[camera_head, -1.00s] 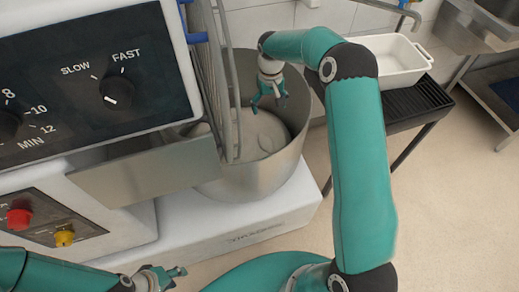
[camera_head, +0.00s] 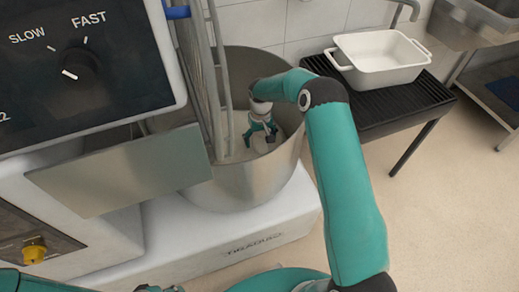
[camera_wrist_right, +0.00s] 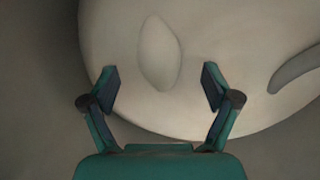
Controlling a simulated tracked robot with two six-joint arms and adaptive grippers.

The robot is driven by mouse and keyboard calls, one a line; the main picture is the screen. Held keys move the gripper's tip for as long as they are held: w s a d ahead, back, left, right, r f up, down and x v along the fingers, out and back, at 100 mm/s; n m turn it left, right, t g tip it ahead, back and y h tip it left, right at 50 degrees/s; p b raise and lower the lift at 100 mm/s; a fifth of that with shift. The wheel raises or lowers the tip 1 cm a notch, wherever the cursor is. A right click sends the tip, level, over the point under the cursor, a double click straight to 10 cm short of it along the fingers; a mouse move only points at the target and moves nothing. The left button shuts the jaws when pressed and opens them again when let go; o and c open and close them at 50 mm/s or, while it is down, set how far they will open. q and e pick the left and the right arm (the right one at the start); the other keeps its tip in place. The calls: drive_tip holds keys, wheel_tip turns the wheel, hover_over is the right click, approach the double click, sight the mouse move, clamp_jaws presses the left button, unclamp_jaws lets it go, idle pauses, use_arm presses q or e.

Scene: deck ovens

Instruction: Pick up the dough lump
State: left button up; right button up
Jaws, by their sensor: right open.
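A large pale dough mass (camera_wrist_right: 230,40) lies in the steel mixer bowl (camera_head: 250,185). In the right wrist view a smaller oval dough lump (camera_wrist_right: 159,55) shows on the mass. My right gripper (camera_head: 262,136) is inside the bowl, pointing down. Its fingers are open and empty, and in the right wrist view they (camera_wrist_right: 159,82) stand on either side of a spot just below the oval lump. I cannot tell whether the fingertips touch the dough. In the head view the gripper hides part of the dough. Only a sliver of my left gripper (camera_head: 158,289) shows at the bottom edge.
The bowl wall closely surrounds my right gripper. The mixer's wire guard (camera_head: 205,85) and steel plate (camera_head: 120,172) stand to its left. A white tub (camera_head: 381,62) rests on a black slatted stand (camera_head: 400,104) at right. The floor at right is clear.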

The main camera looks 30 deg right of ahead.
sight(259, 143)
drive_tip(key=shift+w+f, duration=0.15)
drive_tip(key=shift+f, duration=0.95)
drive_tip(key=shift+w+f, duration=0.2)
drive_tip(key=shift+f, duration=0.95)
drive_tip(key=shift+w+f, duration=0.15)
drive_tip(key=shift+f, duration=0.95)
drive_tip(key=c, duration=1.6)
drive_tip(key=shift+o, duration=0.2)
drive_tip(key=shift+r, duration=0.1)
